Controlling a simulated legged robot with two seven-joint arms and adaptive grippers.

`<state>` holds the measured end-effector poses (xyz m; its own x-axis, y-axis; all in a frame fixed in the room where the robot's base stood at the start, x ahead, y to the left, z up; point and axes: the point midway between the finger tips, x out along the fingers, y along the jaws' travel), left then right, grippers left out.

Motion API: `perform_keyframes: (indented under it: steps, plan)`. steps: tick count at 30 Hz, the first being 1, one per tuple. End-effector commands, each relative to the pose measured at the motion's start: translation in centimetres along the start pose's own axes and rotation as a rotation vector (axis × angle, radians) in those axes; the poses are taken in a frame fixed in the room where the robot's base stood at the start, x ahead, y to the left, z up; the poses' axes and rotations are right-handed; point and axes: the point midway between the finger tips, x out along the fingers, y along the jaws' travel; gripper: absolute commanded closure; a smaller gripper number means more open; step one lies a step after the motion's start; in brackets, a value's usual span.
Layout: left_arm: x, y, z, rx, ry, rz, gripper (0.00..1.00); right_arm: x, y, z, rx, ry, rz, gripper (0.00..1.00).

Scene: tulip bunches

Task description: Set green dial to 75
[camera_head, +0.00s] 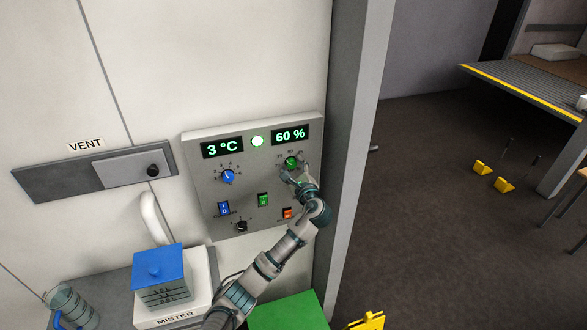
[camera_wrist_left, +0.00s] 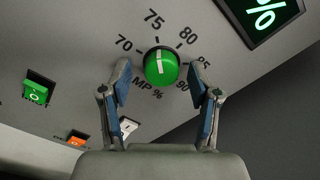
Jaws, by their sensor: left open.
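The green dial (camera_head: 291,162) sits at the upper right of the grey control panel (camera_head: 195,160), below a display reading 60 %. In the left wrist view the green dial (camera_wrist_left: 161,66) has a white pointer line aimed up, close to the 75 mark. Labels 70, 75, 80, 85 and 90 ring it. My left gripper (camera_head: 294,174) is at the dial. In the wrist view its two fingers (camera_wrist_left: 161,85) are apart, one on each side of and just below the dial, with gaps to it. My right gripper is not in view.
A grey post (camera_head: 350,150) stands close right. A mister (camera_head: 175,318) with a blue-lidded container (camera_head: 160,268) is lower left.

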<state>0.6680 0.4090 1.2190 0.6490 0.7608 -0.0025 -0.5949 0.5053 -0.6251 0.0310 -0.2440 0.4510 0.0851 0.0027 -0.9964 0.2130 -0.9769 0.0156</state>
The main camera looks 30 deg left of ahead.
Motion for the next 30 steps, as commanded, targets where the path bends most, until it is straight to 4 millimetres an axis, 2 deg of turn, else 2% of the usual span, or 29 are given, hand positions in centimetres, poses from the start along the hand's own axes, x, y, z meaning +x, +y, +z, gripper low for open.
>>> perform_keyframes:
  steps: [5, 15, 18, 24, 30]
  plan:
    - [-1.5, -0.1, 0.0, -0.001, 0.0, -0.002, 0.38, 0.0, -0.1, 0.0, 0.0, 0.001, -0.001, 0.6]
    - [-8.8, 0.0, -0.2, -0.002, 0.004, -0.002, 0.38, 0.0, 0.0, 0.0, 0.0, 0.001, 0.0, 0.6]
    - [-10.4, 0.1, -0.2, 0.0, 0.003, -0.001, 0.38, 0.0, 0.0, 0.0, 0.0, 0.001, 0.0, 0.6]
    - [-11.8, 0.1, -0.2, 0.0, 0.001, 0.0, 0.38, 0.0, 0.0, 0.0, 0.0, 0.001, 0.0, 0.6]
    - [-11.9, 0.1, -0.2, 0.0, 0.001, 0.001, 0.38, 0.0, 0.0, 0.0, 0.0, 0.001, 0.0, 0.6]
